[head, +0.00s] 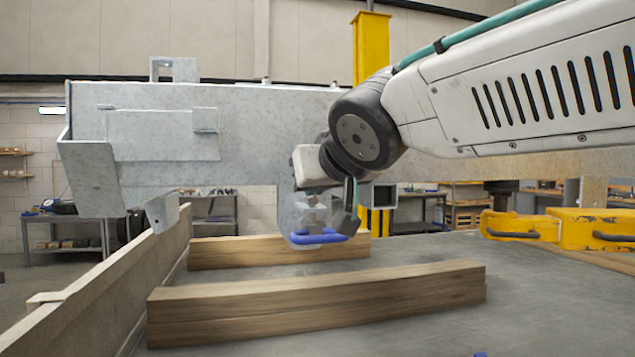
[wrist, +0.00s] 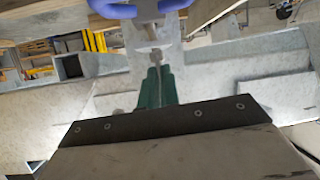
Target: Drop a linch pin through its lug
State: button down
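My gripper (head: 316,218) hangs near the picture's middle in the head view, pointing down beside the grey trailer frame (head: 260,135). In the wrist view, my gripper's green fingers (wrist: 155,78) are close together on a thin grey metal piece, which looks like the linch pin (wrist: 153,58). A rounded blue part (wrist: 140,9) shows beyond the fingertips, and it also shows below the gripper in the head view (head: 318,238). A pale, see-through shape surrounds the fingertips in the head view and blurs the details. I cannot tell which bracket is the lug.
Two wooden beams (head: 320,303) lie on the grey deck below my gripper. A wooden side board (head: 115,285) runs along the left. Yellow equipment (head: 590,229) sits at the right. A square tube end (head: 378,195) is close to the gripper's right.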

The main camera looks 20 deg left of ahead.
jog(key=c, duration=1.6)
grip_release()
jog(key=shift+o, duration=0.2)
jog(key=v, duration=0.7)
jog(key=shift+s+d, duration=0.25)
jog(key=shift+s, duration=0.05)
jog(key=shift+r, duration=0.15)
